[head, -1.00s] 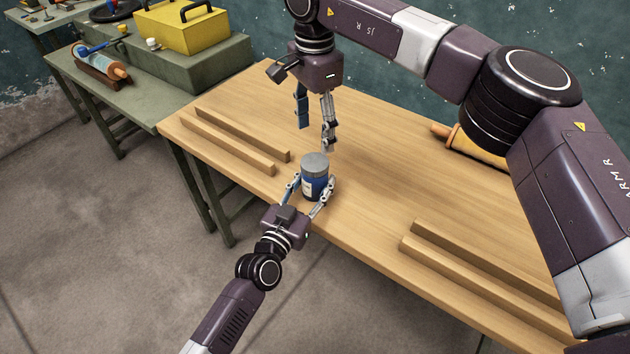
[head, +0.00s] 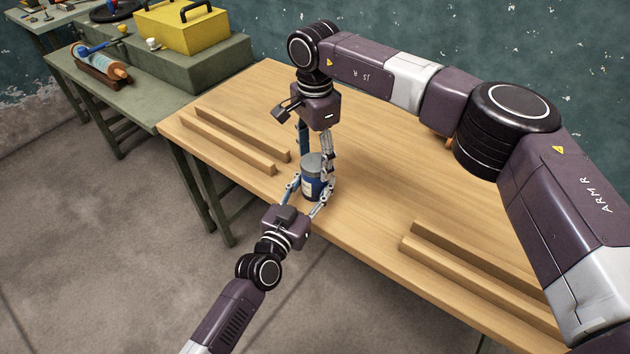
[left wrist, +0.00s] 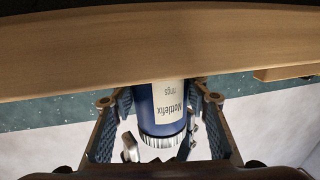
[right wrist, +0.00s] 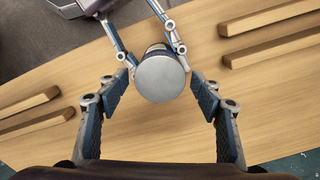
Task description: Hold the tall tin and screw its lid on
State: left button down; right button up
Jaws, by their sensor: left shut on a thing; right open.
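The tall tin (head: 308,188) is blue with a pale label and stands upright on the wooden table. It also shows in the left wrist view (left wrist: 168,103), its label reading "Mottlefix rings". Its grey lid (head: 312,162) sits on top; the right wrist view shows the lid (right wrist: 160,79) as a plain round disc. How tightly it sits cannot be told. My left gripper (head: 305,195) is shut on the tin's body from the front. My right gripper (right wrist: 160,100) points down from above, open, with its fingers apart on either side of the lid, not touching it.
Two wooden strips (head: 235,138) lie left on the table (head: 380,190), and two more (head: 480,265) lie at the front right. A green side bench (head: 150,100) carries a yellow toolbox (head: 182,28).

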jog(key=c, duration=1.2)
jog(key=m, duration=1.8)
jog(key=shift+m, duration=0.3)
jog(key=o, duration=1.4)
jog(key=shift+c, duration=0.2)
notch_tip(320, 180, up, 12)
